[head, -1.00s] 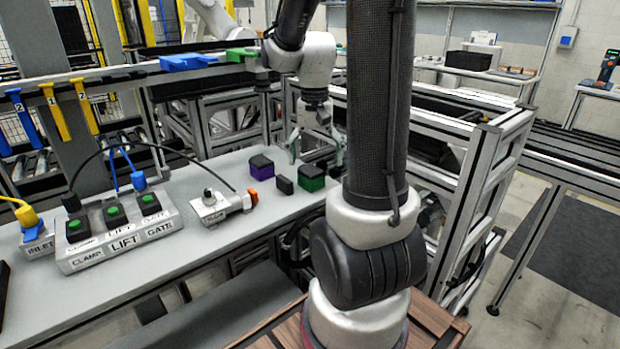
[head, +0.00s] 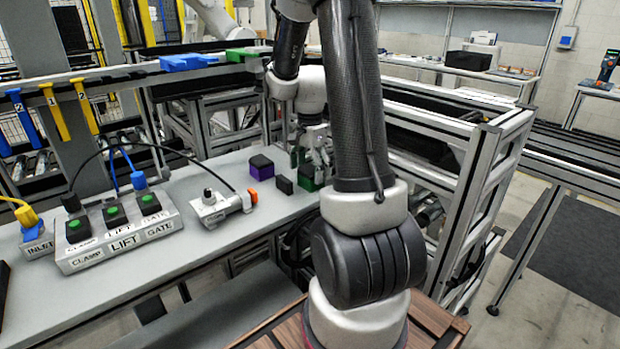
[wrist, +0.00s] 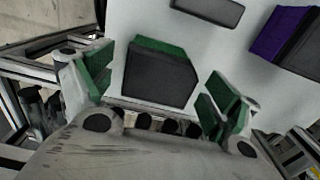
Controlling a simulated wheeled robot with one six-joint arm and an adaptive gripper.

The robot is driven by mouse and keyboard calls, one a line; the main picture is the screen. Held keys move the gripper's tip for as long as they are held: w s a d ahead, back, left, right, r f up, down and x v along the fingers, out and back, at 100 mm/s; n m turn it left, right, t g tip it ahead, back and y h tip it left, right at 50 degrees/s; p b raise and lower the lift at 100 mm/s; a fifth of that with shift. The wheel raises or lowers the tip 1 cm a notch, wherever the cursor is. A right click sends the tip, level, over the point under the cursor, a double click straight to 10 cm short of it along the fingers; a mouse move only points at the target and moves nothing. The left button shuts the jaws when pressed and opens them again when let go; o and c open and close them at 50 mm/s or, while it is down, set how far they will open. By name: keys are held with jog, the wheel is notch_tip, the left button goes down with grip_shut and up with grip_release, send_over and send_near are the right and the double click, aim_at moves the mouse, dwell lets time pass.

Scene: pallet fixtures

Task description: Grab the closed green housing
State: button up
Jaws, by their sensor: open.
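The closed green housing (head: 308,174), a small block with a black top and green sides, sits on the grey table near its right end. In the head view it is partly hidden by my gripper (head: 311,170). In the wrist view the housing (wrist: 160,75) shows a dark face and a green edge. It lies between the two green-padded fingers of my gripper (wrist: 155,95), with space on both sides. The gripper is open and I see no finger touching the housing.
A small black block (head: 282,184) lies just left of the housing, and a purple housing (head: 261,167) beyond it. A white valve fixture (head: 222,205) and a button box (head: 118,228) stand further left. An aluminium frame (head: 470,190) is to the right.

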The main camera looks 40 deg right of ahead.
jog(key=shift+f, duration=0.7)
jog(key=c, duration=1.2)
jog(key=shift+r, duration=0.1)
